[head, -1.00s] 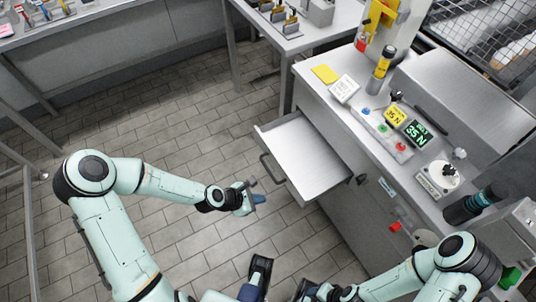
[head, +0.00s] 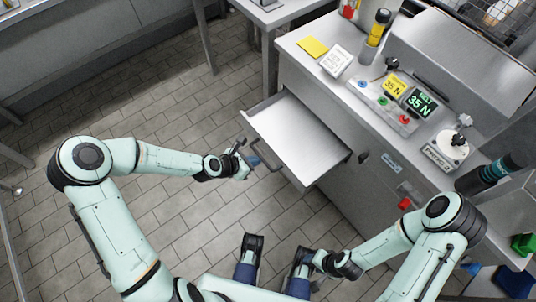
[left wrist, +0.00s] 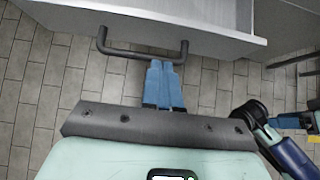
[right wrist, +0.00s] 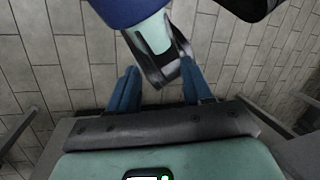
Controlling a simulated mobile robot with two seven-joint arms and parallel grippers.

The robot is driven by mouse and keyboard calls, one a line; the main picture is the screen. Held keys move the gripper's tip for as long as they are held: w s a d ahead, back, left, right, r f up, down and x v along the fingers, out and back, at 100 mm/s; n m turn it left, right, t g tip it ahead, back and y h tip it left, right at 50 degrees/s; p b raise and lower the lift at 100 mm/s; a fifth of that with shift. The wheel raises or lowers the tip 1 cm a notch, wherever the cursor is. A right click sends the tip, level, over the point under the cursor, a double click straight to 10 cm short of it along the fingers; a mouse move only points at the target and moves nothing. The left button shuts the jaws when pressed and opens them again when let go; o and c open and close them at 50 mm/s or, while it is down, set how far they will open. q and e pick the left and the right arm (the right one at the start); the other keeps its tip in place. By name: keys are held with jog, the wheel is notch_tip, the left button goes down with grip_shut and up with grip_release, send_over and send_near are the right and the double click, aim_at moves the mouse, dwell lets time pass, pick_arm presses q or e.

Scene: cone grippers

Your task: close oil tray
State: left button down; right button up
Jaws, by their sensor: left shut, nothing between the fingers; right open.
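The oil tray (head: 297,138) is a flat metal drawer, pulled well out of the side of the grey machine cabinet (head: 330,110). A dark bar handle (head: 266,158) is on its front; it also shows in the left wrist view (left wrist: 140,53). My left gripper (head: 254,161) is shut and empty, right in front of the handle. In the left wrist view its blue fingertips (left wrist: 164,64) reach the handle bar; I cannot tell whether they touch. My right gripper (right wrist: 157,80) is open and empty, low and away from the tray. Its fingers are hardly visible in the head view.
The cabinet top carries a control panel with buttons (head: 382,101), a yellow note (head: 312,46) and a dark bottle (head: 490,173). A red item (head: 404,203) is on the cabinet side. The tiled floor (head: 190,225) left of the tray is clear.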

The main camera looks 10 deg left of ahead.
aim_at(274, 153)
pick_arm(q)
jog(key=w+d+f, duration=0.1)
jog(key=w, duration=0.1)
jog(key=w+d+f+b, duration=0.1)
jog(key=w+d, duration=0.1)
jog(key=shift+f, duration=0.15)
jog(key=shift+w+d, duration=0.4)
jog(key=shift+w, duration=0.05)
pick_arm(e)
jog(key=shift+t, duration=0.5)
jog(key=w+f, duration=0.1)
jog(key=w+d+f, duration=0.1)
jog(key=w, duration=0.1)
jog(key=shift+d+f, duration=0.15)
jog(key=shift+f, duration=0.05)
